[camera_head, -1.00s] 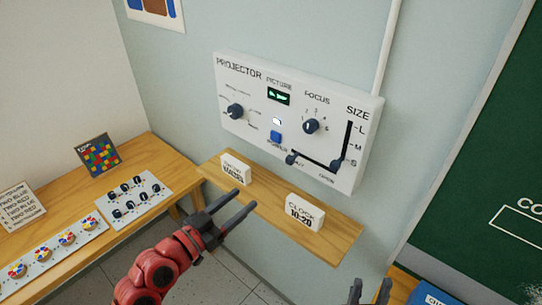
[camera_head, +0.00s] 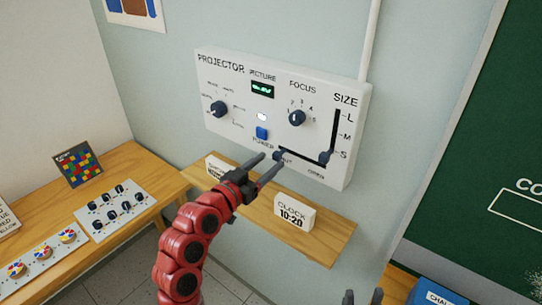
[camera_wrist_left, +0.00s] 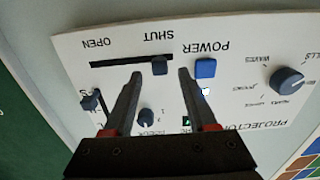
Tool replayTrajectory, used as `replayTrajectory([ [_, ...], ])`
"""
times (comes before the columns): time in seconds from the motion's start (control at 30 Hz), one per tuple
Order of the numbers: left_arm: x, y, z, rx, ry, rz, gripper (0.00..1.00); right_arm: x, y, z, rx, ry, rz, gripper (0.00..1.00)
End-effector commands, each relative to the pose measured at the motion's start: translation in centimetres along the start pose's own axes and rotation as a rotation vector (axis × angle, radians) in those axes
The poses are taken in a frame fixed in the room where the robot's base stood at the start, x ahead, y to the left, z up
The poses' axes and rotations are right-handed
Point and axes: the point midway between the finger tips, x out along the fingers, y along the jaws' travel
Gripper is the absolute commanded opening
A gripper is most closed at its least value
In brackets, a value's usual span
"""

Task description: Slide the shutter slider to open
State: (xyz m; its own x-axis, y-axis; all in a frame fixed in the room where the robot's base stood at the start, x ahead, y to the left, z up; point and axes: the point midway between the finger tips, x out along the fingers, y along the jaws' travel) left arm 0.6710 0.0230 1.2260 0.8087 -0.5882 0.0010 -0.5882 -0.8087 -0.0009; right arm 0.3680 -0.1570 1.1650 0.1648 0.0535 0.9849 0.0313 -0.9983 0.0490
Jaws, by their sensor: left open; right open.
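The white projector panel (camera_head: 235,75) hangs on the wall. Its shutter slider knob (camera_head: 279,155) is at the SHUT end of a dark horizontal slot (camera_head: 305,163), with OPEN at the other end. My left gripper (camera_head: 271,160) is open, with its fingertips close to the knob. In the left wrist view the knob (camera_wrist_left: 159,65) appears between the two open fingers (camera_wrist_left: 159,74). I cannot tell whether they touch it. My right gripper (camera_head: 362,298) shows only its fingertips at the bottom edge; it is open and away from the panel.
The blue power button (camera_head: 262,133) is just left of the shutter knob. The size slider knob (camera_head: 325,157) sits near the slot's OPEN end, and the focus dial (camera_head: 297,117) is above. A wooden shelf (camera_head: 320,240) below carries a clock block (camera_head: 294,212) and another white block.

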Motion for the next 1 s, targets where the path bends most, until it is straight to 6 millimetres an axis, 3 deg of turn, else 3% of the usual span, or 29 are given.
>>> replayTrajectory([
  [0.2,1.9,0.0,0.0,-0.001,-0.002,0.001,0.57,0.8,0.0,-0.1,0.0,0.0,0.0,0.5],
  [0.5,2.0,0.0,0.1,0.0,0.0,-0.001,0.57,0.8,0.0,-0.1,0.0,0.0,0.0,0.5],
  [0.83,2.0,0.0,0.1,-0.001,-0.001,-0.001,0.0,0.8,0.0,-0.1,0.0,0.0,0.0,0.5],
  [1.0,2.0,0.0,0.1,-0.001,-0.001,-0.001,0.0,0.8,0.0,-0.1,0.0,0.0,0.0,0.5],
])
